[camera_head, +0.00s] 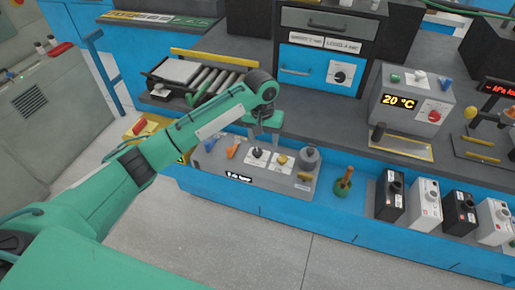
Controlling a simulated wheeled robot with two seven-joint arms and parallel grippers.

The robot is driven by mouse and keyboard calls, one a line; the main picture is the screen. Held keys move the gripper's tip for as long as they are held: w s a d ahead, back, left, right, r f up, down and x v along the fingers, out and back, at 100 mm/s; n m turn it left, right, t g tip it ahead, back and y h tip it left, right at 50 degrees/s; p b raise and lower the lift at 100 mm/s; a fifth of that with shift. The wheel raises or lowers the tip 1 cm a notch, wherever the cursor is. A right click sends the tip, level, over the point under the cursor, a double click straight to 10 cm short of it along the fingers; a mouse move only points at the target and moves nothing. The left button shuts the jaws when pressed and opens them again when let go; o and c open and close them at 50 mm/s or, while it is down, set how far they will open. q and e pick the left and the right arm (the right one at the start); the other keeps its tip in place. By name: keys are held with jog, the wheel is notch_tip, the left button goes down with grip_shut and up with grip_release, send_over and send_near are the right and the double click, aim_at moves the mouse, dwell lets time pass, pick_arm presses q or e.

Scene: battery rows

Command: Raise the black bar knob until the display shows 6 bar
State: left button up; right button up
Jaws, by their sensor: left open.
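A grey control panel (217,165) sits on the blue bench front, in the lower middle. A black knob (257,153) on a white plate is on it, partly hidden under my left gripper (264,136). A small black display (238,177) on the panel's front edge has white characters too small to read surely. My left gripper points down just above the knob, open; I cannot tell whether its fingers touch the knob. My right gripper is not in view.
Beside the knob are a yellow knob (282,160), a grey cylinder (309,158) and an orange lever (233,151). A box reading 20 °C (399,101) stands right. Black and white batteries (425,200) line the lower right. The floor in front is clear.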

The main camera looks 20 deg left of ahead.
pick_arm(q)
notch_tip(320, 180, up, 4)
jog(key=n, duration=0.1)
send_over(258, 151)
jog(key=shift+y, duration=0.3)
notch_tip(258, 151, down, 7)
jog(key=shift+a+r+p, duration=0.1)
jog(key=shift+p, duration=0.4)
notch_tip(258, 151, down, 6)
jog(key=shift+r, duration=0.2)
jog(key=shift+f, duration=0.55)
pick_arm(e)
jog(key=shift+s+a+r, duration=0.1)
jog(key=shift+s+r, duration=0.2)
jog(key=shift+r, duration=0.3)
pick_arm(q)
jog(key=c, duration=1)
